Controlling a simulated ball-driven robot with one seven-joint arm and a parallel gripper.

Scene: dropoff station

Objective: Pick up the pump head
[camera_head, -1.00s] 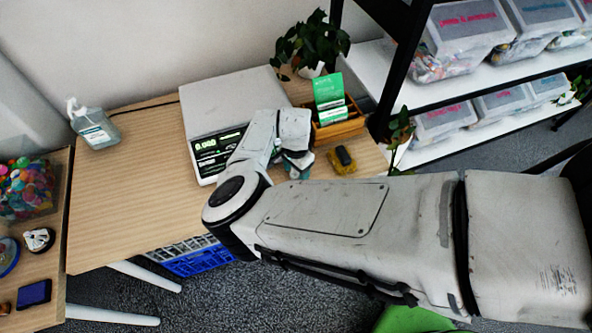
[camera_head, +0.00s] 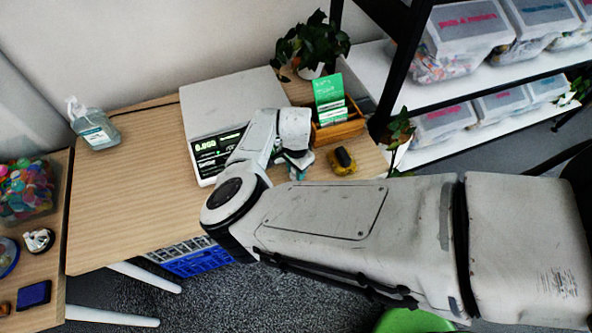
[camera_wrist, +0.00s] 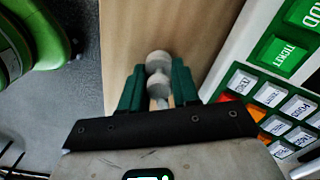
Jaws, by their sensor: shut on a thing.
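The pump head (camera_wrist: 158,70) is a pale grey, rounded, knobbed piece in the wrist view. It sits between the dark green fingers of my gripper (camera_wrist: 159,88), which are shut on it. Its far end sticks out past the fingertips, over the wooden table top (camera_wrist: 150,25). In the head view my gripper (camera_head: 298,172) is low near the table's front right edge, partly hidden by my wrist. The pump head cannot be made out there. I cannot tell whether it touches the table.
A scale (camera_head: 225,100) with a lit display stands left of my gripper; its green-and-white keys (camera_wrist: 270,95) show close by. A yellow-and-black object (camera_head: 342,161) and a wooden box (camera_head: 342,127) are to the right. The table's left half is mostly clear.

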